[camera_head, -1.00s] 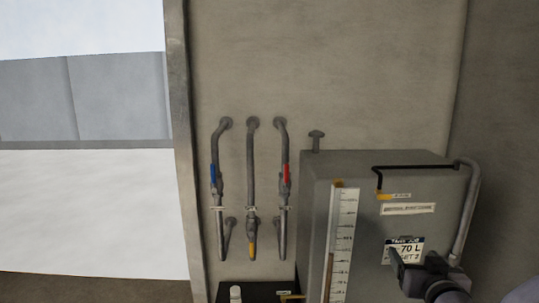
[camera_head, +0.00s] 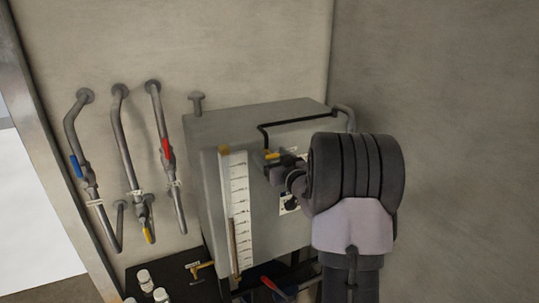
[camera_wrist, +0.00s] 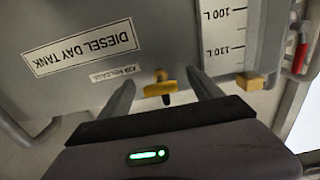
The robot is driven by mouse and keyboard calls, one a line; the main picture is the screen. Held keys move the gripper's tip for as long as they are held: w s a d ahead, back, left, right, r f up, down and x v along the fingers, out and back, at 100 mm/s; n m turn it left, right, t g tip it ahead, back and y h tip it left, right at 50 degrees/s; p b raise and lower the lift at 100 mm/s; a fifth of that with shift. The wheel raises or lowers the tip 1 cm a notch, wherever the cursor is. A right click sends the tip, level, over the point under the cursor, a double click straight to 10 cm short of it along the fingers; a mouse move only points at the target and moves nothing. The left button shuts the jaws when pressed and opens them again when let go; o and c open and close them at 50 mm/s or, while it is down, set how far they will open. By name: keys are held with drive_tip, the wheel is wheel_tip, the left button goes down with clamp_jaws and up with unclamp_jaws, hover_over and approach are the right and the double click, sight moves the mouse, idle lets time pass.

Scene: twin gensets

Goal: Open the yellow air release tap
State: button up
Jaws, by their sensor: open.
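A small yellow tap (camera_head: 272,155) sits at the end of a thin black pipe on the front of the grey day tank (camera_head: 200,150). In the wrist view, which is upside down, the yellow tap (camera_wrist: 158,88) has a T-shaped handle and a small label beside it, too blurred to read surely. My gripper (camera_wrist: 163,84) is open, with one finger on each side of the tap and gaps showing on both sides. In the head view my gripper (camera_head: 277,170) is at the tank front by the tap, partly hidden by my wrist.
A white level scale (camera_head: 239,210) stands left of the tap. Wall pipes carry a blue handle (camera_head: 76,166), a red handle (camera_head: 167,149) and a yellow handle (camera_head: 148,236). A brass tap (camera_head: 201,266) and a red lever (camera_head: 273,287) are lower down. The right wall (camera_head: 450,120) is bare.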

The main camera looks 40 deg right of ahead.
drive_tip(key=shift+w+d, duration=0.1)
drive_tip(key=shift+w, duration=0.45)
drive_tip(key=c, duration=1.4)
drive_tip(key=shift+o, duration=0.2)
drive_tip(key=n+b, duration=0.1)
drive_tip(key=b, duration=0.1)
drive_tip(key=n+b, duration=0.2)
drive_tip(key=b, duration=0.1)
drive_tip(key=shift+f, duration=0.3)
drive_tip(key=n+b, duration=0.6)
drive_tip(key=shift+r, duration=0.1)
drive_tip(key=n+b, duration=0.4)
drive_tip(key=shift+r+n+b, duration=0.2)
drive_tip(key=shift+n+b, duration=1.15)
drive_tip(key=shift+n, duration=0.85)
